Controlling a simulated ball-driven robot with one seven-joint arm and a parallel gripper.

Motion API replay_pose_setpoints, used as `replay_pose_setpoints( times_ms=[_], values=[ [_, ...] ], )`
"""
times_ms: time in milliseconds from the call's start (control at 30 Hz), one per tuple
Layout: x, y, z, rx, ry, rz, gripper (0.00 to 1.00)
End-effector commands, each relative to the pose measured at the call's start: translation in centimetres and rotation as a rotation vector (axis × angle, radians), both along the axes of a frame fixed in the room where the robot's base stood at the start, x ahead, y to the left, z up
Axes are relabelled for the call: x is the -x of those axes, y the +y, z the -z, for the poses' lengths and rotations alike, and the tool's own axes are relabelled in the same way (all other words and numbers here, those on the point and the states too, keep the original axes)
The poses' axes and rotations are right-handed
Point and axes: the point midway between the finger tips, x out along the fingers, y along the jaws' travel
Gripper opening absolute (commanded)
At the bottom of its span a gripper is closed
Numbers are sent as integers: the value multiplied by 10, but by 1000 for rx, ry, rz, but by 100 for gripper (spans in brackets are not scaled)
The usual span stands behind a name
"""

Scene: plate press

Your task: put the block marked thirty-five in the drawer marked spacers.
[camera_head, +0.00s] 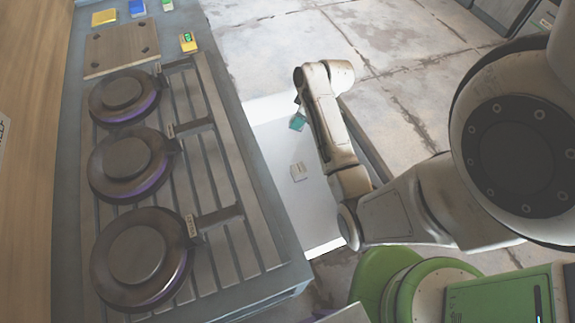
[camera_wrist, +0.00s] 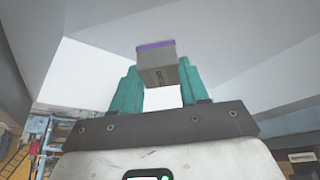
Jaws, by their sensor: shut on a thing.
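My gripper (camera_wrist: 158,85), with teal fingers, is shut on a small grey block (camera_wrist: 155,63) with a purple edge. Dark marks show on the block's face, but I cannot read the number. In the head view my gripper (camera_head: 298,122) is over an open, white-lined drawer (camera_head: 318,225) at the front side of the bench. The held block cannot be made out there. A small pale piece (camera_head: 298,171) lies in or shows against the drawer floor, with marks too small to read. No drawer name is readable.
The grey bench (camera_head: 265,190) carries three round dark presses (camera_head: 140,260) with purple rims. A wooden board (camera_head: 120,48) and yellow, blue and green items (camera_head: 138,8) sit at its far end. A green rounded thing (camera_head: 385,275) is at the bottom. Concrete floor lies beyond.

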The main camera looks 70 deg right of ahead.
Motion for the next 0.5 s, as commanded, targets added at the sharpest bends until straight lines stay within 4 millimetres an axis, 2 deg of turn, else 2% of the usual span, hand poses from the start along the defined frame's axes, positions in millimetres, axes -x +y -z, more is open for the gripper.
replay_pose_setpoints(
  times_ms=[200, 367, 500],
  values=[
    [1, 1, 37, -3, 3, 1, 8],
    [0, 0, 50, -1, 1, 1, 8],
    [1, 1, 69, -3, 3, 1, 8]
  ],
)
